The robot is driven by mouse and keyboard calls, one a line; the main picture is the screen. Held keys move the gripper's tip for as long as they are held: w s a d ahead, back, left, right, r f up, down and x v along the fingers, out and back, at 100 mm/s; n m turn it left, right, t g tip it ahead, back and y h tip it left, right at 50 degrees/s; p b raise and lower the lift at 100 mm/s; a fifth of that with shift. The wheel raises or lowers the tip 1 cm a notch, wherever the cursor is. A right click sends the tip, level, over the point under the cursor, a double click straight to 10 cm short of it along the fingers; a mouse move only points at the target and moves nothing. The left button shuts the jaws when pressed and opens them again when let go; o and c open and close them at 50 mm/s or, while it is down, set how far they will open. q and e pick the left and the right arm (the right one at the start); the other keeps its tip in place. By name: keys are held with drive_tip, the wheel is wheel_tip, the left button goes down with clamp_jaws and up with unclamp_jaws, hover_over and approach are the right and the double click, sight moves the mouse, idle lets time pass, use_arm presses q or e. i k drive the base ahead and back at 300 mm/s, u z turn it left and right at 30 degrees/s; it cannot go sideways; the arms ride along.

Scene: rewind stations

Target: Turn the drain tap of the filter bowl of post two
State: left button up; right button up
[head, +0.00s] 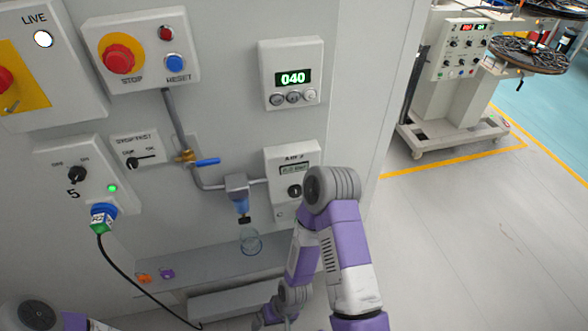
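The filter bowl (242,204) is a small blue bowl under a grey head on the pipe along the grey cabinet wall. Its drain tap (244,220) is a small dark piece at the bottom of the bowl. A clear cup (250,241) stands below it on a ledge. My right gripper (268,317) is low in the head view, below the ledge and well apart from the tap. Its fingers are small and partly cut off by the lower edge, so its opening is unclear. Only a part of my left arm shows at the lower left; its gripper is out of view.
A blue-handled valve (205,162) sits on the pipe left of the bowl. A box with a small display (293,180) is right of it, close to my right arm. A black cable (135,275) hangs at left. Open floor (480,240) lies to the right.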

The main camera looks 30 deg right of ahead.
sight(244, 219)
drive_tip(key=z, duration=1.7)
drive_tip(key=k, duration=1)
drive_tip(key=u, duration=1.6)
drive_tip(key=i, duration=0.5)
